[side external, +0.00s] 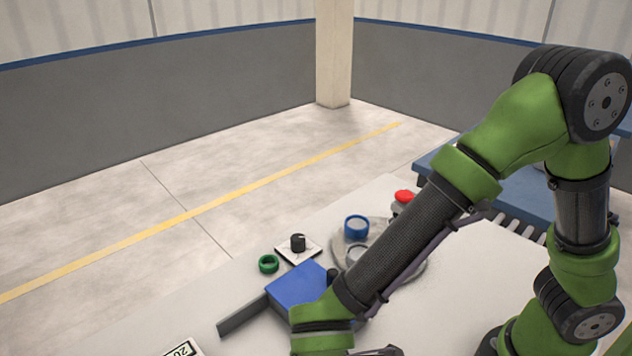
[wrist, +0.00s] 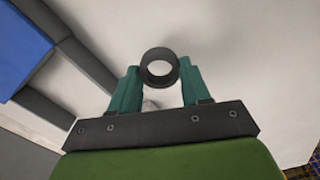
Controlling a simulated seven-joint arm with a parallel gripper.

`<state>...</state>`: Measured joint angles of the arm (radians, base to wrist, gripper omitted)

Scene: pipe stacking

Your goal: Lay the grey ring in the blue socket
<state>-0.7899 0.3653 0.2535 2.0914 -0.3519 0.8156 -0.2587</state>
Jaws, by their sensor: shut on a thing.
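The dark grey ring (wrist: 147,68) is held between the two teal fingertips of my gripper (wrist: 160,84) in the wrist view. The pale surface shows through its opening. My gripper is shut on the ring; its height above the table is hard to judge. In the side view the fingers and ring are out of sight at the bottom, below my wrist. The blue socket (side external: 347,228) looks like a short round cup on a round grey plate (side external: 376,222), well behind my wrist. The wrist view does not show the socket.
A blue block (side external: 295,287) with a dark grey bar (side external: 243,316) stands near my wrist; it also shows in the wrist view (wrist: 18,45). My forearm partly covers the plate.

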